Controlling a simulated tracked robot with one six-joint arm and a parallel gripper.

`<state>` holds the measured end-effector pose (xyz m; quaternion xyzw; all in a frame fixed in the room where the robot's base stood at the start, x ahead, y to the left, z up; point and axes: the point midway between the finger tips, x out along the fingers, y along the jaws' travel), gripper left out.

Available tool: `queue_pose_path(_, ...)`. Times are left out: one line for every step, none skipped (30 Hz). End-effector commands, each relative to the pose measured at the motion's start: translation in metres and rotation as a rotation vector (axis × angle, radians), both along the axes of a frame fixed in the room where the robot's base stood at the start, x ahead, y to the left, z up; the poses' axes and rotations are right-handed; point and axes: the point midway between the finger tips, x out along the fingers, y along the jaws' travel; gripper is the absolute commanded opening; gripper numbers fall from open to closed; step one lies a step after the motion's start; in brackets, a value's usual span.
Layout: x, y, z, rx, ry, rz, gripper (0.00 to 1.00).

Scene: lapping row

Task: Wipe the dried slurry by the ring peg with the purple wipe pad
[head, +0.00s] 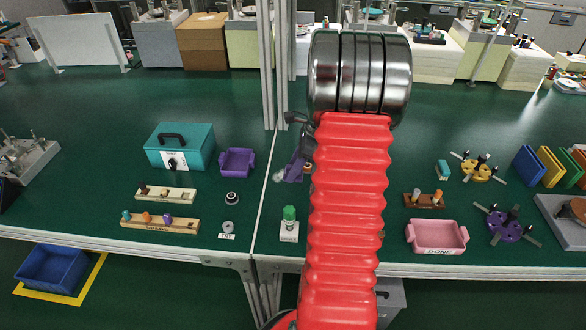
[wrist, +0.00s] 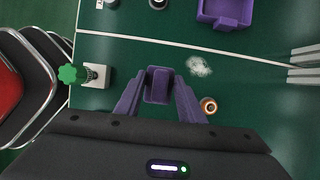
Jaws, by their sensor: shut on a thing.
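My gripper (wrist: 158,92) is shut on the purple wipe pad (wrist: 157,84), a dark purple block between its two purple fingers. In the head view my gripper (head: 294,168) shows left of my red arm, partly hidden by it. The dried slurry (wrist: 199,66) is a whitish smear on the green bench top, up and right of the pad in the wrist view and apart from it. A pale patch of it (head: 278,176) shows in the head view. A copper-coloured ring with a pale centre (wrist: 208,106), perhaps the ring peg, stands right of my gripper; I cannot make it out in the head view.
A green knob on a white block (head: 289,213) stands near the front edge. A purple tray (head: 237,161) and teal box (head: 180,148) lie left of the bench seam. A pink tray (head: 437,236) is to the right. Metal posts (head: 272,70) rise at the back.

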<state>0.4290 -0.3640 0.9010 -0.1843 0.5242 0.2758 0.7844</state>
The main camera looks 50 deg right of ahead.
Motion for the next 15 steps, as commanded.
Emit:
queue_pose_path(0.003, 0.002, 0.000, 0.000, 0.000, 0.008, 0.17)
queue_pose_path(0.005, 0.004, 0.000, 0.000, 0.000, 0.013, 0.17)
queue_pose_path(0.009, 0.007, 0.000, 0.000, 0.000, 0.024, 0.17)
queue_pose_path(0.013, 0.009, -0.001, 0.000, 0.000, 0.035, 0.17)
queue_pose_path(0.018, 0.013, -0.001, 0.000, -0.001, 0.048, 0.17)
queue_pose_path(0.025, 0.019, -0.001, 0.001, -0.001, 0.067, 0.17)
queue_pose_path(0.031, 0.024, -0.001, 0.001, 0.000, 0.085, 0.17)
queue_pose_path(0.038, 0.030, -0.002, 0.001, -0.001, 0.104, 0.17)
queue_pose_path(0.048, 0.039, -0.003, 0.001, 0.000, 0.131, 0.17)
queue_pose_path(0.055, 0.045, -0.003, 0.001, 0.000, 0.153, 0.17)
queue_pose_path(0.063, 0.053, -0.003, 0.000, -0.001, 0.176, 0.17)
queue_pose_path(0.074, 0.064, -0.004, 0.001, 0.000, 0.208, 0.17)
queue_pose_path(0.081, 0.072, -0.004, 0.001, -0.001, 0.232, 0.17)
queue_pose_path(0.089, 0.080, -0.005, 0.001, -0.001, 0.256, 0.17)
queue_pose_path(0.099, 0.092, -0.005, 0.001, 0.000, 0.288, 0.17)
